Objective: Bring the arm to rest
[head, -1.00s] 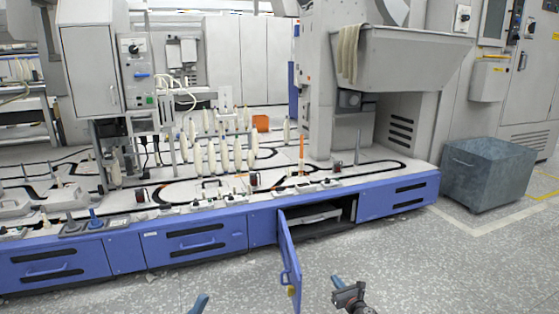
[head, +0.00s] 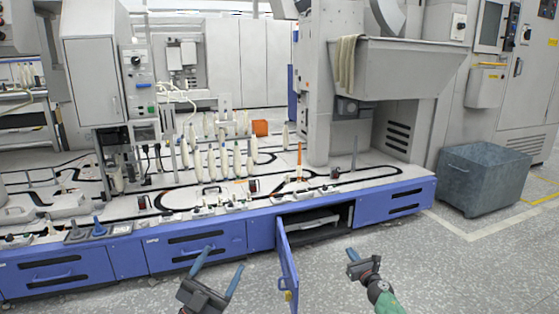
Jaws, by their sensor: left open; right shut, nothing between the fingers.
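My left gripper (head: 218,270) is at the bottom centre of the head view. Its two blue fingers are spread apart with nothing between them. It is in front of the blue drawers and left of the open cabinet door. My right gripper (head: 352,253) is to the right of that door, in front of the open cabinet. Its fingers are shut and empty. Part of my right arm shows below it at the bottom edge.
A blue cabinet door (head: 287,262) stands open between my grippers, with a yellow tag. The long machine bench (head: 335,184) carries several white bobbins (head: 237,160). A grey bin (head: 484,180) stands on the right. The floor (head: 450,275) at lower right is clear.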

